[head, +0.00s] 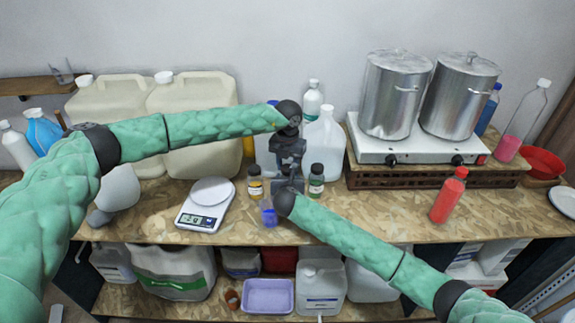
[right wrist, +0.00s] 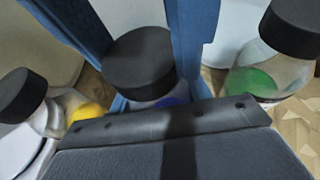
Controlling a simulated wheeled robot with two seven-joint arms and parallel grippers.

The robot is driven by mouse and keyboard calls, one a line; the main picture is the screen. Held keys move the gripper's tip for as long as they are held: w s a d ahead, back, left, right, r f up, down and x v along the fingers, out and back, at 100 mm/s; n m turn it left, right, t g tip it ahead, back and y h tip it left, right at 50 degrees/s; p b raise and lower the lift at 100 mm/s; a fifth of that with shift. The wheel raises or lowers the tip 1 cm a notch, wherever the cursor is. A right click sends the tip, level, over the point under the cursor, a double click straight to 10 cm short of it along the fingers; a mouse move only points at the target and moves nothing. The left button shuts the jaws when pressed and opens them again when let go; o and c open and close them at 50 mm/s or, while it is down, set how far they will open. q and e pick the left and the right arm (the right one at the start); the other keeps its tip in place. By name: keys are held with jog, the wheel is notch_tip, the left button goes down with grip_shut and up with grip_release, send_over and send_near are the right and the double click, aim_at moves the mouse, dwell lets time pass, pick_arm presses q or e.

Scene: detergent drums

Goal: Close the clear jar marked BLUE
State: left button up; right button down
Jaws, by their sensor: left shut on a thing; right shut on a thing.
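The clear jar (right wrist: 170,101) with blue contents stands between two similar jars. In the right wrist view its black lid (right wrist: 138,62) sits over its mouth; I cannot tell how tight it is. My left gripper (head: 288,168) points down from above, its blue fingers shut on the lid. My right gripper (head: 287,186) comes in low from the front and is shut on the jar's body. In the head view the grippers hide most of this jar, and its marking does not show.
A yellow jar (head: 255,182) stands close on the left and a green jar (head: 316,181) close on the right. A kitchen scale (head: 206,205) is farther left. A red bottle (head: 448,196) and a hot plate with two steel pots (head: 397,95) stand right. White jugs stand behind.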

pick_arm(q)
jog(key=m, duration=0.3)
jog(key=o, duration=1.1)
jog(key=shift+r, duration=0.1)
jog(key=shift+r, duration=2.15)
jog(key=shift+c, duration=0.3)
